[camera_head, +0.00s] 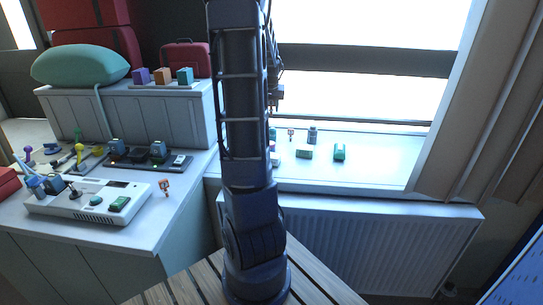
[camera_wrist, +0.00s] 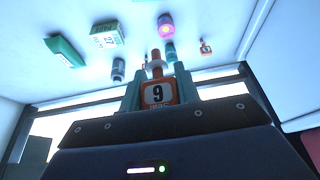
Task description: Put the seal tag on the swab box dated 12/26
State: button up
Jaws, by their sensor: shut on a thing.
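In the wrist view my gripper (camera_wrist: 159,84) is shut on an orange tag (camera_wrist: 172,98) with a white label showing a black 9 and small letters. An orange and white stem sticks out past the fingertips. Beyond it, on the window sill, are a pale green box (camera_wrist: 105,38) whose label seems to show 27 and a darker green box (camera_wrist: 65,50) with a white label I cannot read. In the head view these look like the pale box (camera_head: 304,153) and the green box (camera_head: 339,152). No 12/26 date is readable. My arm hides part of the sill.
The sill (camera_head: 382,172) is clear at right. A dark bottle (camera_head: 312,134) and another small red tag (camera_head: 291,133) stand at its back. A round pink-topped item (camera_wrist: 166,26) is near the boxes. The left counter holds a white device (camera_head: 60,205) and another red tag (camera_head: 165,187).

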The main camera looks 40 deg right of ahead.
notch_tip(320, 180, down, 20)
jog(key=shift+s+r, duration=0.1)
dwell(0.6)
jog(key=o, duration=0.9)
jog(key=shift+f, duration=0.2)
jog(key=shift+o, duration=0.2)
